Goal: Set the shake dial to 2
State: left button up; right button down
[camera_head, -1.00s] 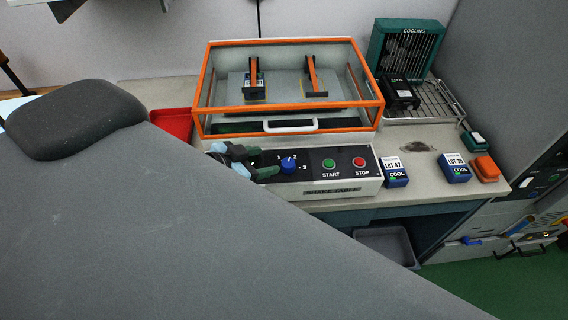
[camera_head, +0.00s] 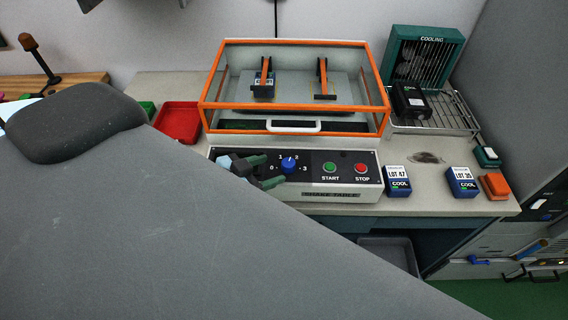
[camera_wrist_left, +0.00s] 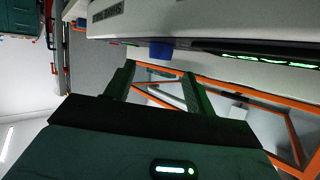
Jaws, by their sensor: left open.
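The shake dial (camera_head: 289,165) is a blue knob with a white mark on the black front panel of the shake table (camera_head: 333,195). Numbers 0 to 3 are printed around it. The mark points roughly upward, between 1 and 2; its exact setting is too small to tell. My left gripper (camera_head: 266,172) is open just left of the dial, its dark green fingers apart and not around the knob. In the left wrist view, the blue knob (camera_wrist_left: 161,50) shows beyond the gap between the open fingers (camera_wrist_left: 158,74). My right gripper is not in view.
Green START (camera_head: 329,168) and red STOP (camera_head: 361,168) buttons sit right of the dial. The orange-framed lid (camera_head: 262,108) with a white handle is above the panel. A red tray (camera_head: 178,122) lies left.

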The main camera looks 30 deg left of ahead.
aim_at(284, 164)
pick_arm(q)
jog(key=x, duration=0.4)
jog(key=shift+x, duration=1)
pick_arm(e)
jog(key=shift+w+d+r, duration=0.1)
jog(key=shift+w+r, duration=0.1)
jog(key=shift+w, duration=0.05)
pick_arm(q)
jog(key=c, duration=1)
jog(key=shift+a+f+m+g+h, duration=0.15)
jog(key=shift+m+g+h, duration=0.15)
jog(key=shift+m+h, duration=0.3)
jog(key=shift+m+g+h+b, duration=0.4)
jog(key=shift+m+h, duration=0.2)
jog(key=shift+m, duration=0.1)
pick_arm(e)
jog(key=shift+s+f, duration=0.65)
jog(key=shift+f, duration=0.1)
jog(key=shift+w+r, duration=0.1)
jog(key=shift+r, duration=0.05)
